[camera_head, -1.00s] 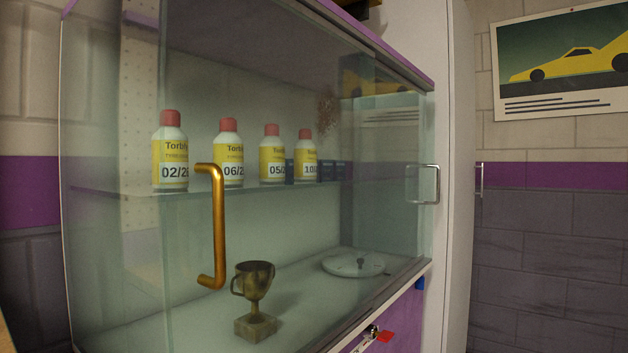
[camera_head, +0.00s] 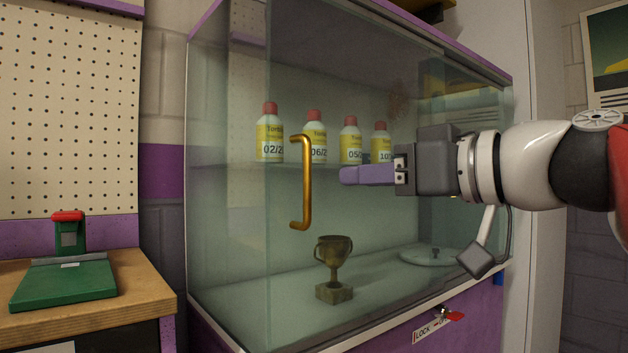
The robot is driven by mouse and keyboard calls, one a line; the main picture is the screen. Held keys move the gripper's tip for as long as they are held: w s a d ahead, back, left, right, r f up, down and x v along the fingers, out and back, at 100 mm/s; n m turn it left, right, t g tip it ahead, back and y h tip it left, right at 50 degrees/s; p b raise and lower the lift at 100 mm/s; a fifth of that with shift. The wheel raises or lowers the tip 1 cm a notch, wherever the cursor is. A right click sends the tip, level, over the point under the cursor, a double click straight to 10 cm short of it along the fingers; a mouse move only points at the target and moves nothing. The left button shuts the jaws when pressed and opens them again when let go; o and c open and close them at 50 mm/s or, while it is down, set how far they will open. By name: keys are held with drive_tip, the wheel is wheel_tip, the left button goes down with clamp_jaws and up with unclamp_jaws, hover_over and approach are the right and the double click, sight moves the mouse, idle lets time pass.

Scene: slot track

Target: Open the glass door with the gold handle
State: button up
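The gold handle (camera_head: 306,182) is a vertical bar on the front of the glass door (camera_head: 285,265) of a display cabinet. My gripper (camera_head: 345,175), grey with purple fingers, is to the right of the handle at about its mid height in the picture. A gap shows between fingertips and handle, so they are apart. I see the fingers from the side, overlapping, and cannot tell if they are open or shut. The glass door looks closed. Behind the glass are several red-capped bottles (camera_head: 315,140) on a shelf and a trophy cup (camera_head: 333,270) below.
A red key or tag (camera_head: 449,316) and a lock label (camera_head: 430,330) are on the purple panel under the cabinet. A wooden bench (camera_head: 110,310) with a green device (camera_head: 65,280) stands at the left. A pegboard (camera_head: 65,110) hangs above. My arm covers the cabinet's right side.

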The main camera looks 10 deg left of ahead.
sight(316, 161)
drive_tip(key=shift+n+y, duration=0.4)
drive_tip(key=shift+n, duration=0.1)
drive_tip(key=w+a, duration=0.1)
drive_tip(key=a, duration=0.1)
drive_tip(key=w+a+r, duration=0.1)
drive_tip(key=a, duration=0.2)
drive_tip(key=w+a+r+p, duration=0.1)
drive_tip(key=a, duration=0.1)
drive_tip(key=shift+a, duration=0.2)
clamp_jaws()
